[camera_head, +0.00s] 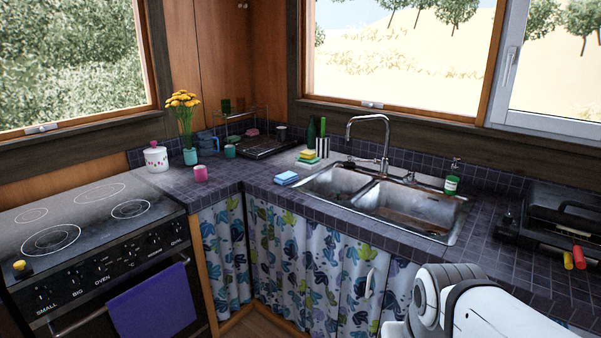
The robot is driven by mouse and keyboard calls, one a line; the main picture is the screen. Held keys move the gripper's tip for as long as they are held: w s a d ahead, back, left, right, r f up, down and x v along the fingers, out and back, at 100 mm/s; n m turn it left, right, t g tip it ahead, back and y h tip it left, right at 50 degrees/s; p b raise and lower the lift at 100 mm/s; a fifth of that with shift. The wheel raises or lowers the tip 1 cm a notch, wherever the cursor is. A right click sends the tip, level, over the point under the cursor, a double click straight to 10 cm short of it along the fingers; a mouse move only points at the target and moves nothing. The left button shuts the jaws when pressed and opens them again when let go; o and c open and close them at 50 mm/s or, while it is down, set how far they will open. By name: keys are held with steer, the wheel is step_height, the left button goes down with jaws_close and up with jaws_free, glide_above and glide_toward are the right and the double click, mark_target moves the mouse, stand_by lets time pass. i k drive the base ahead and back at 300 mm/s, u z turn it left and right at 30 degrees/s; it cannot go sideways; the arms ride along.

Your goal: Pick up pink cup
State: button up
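A small pink cup (200,173) stands upright on the tiled counter, right of the stove and near the counter's front edge. Part of my white arm shows at the bottom right, far from the pink cup. My gripper is not in the picture.
The stove (90,215) is at left with a purple towel (152,300) on its front. A white lidded pot (156,158), dish rack (262,145), blue sponge (287,178) and double sink (385,200) are nearby. Counter between the cup and sponge is mostly clear.

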mark_target(200, 172)
steer(key=u, duration=0.35)
steer(key=i, duration=1.4)
steer(key=u, duration=0.35)
steer(key=k, duration=0.9)
steer(key=u, duration=0.15)
steer(key=i, duration=0.9)
steer(key=z, duration=0.05)
